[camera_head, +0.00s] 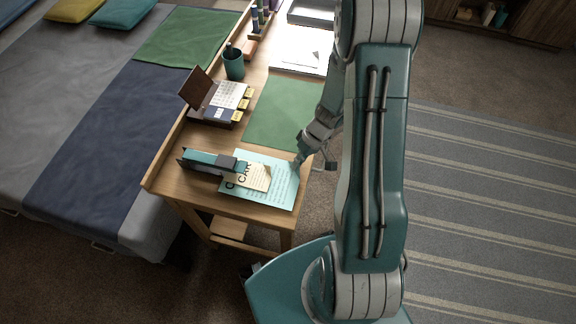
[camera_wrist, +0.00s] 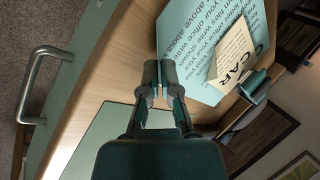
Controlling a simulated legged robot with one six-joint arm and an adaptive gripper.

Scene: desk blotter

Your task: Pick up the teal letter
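The teal letter (camera_head: 286,183) is a pale blue-green printed sheet lying flat on the near end of the wooden desk. It also shows in the wrist view (camera_wrist: 190,30), with large dark text. A cream card (camera_head: 260,178) marked "CAR" lies on it and hides part of it; the card also shows in the wrist view (camera_wrist: 233,52). My gripper (camera_head: 296,166) is at the letter's right edge, by the desk's edge. In the wrist view my gripper's fingertips (camera_wrist: 159,68) are close together beside the letter's edge. Whether paper is between them is hidden.
A teal and black holder (camera_head: 205,160) stands at the letter's left. A green blotter (camera_head: 283,112) lies behind it. A bed (camera_head: 90,120) adjoins the desk's left.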

